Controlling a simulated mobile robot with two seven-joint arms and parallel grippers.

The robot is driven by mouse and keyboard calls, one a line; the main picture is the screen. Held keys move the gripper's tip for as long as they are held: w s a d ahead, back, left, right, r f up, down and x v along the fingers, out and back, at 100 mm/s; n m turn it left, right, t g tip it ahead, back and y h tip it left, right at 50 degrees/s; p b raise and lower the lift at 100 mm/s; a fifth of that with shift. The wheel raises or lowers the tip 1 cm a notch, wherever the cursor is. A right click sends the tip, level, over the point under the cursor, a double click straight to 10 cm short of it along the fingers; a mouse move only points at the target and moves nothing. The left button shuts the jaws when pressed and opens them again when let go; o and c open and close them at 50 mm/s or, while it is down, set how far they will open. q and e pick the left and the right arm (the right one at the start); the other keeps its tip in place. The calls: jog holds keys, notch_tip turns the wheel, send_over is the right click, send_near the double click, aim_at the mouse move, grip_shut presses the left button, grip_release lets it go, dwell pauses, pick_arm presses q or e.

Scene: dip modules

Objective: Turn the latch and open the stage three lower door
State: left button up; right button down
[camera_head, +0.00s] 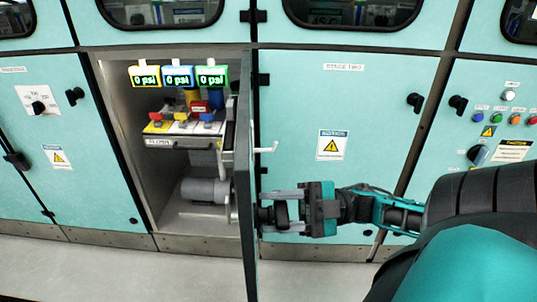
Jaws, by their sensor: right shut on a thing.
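The open lower door (245,170) stands nearly edge-on to me, swung out from a grey cabinet compartment (125,110). A black latch (267,214) shows on the outer face of this door. My right gripper (272,211) reaches in from the right, its fingers pointing left at the door, and is shut on the latch. The fingers partly hide the latch, so its exact turn is hard to tell. No stage three label is readable on the edge-on door. My left gripper is not in view.
Inside the compartment are gauges (178,76) reading 0 psi, colored valves and a grey motor (205,190). The closed stage two door (345,100) is behind my right gripper. Grey floor (130,270) lies clear in front.

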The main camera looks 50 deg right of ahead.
jog(key=shift+s+a+f, duration=0.1)
jog(key=shift+s+f, duration=0.15)
jog(key=shift+f, duration=0.25)
jog(key=c, duration=0.9)
grip_release()
jog(key=shift+o, duration=0.6)
jog(key=shift+r, duration=0.15)
jog(key=shift+w+r, duration=0.1)
jog(key=v, duration=1.3)
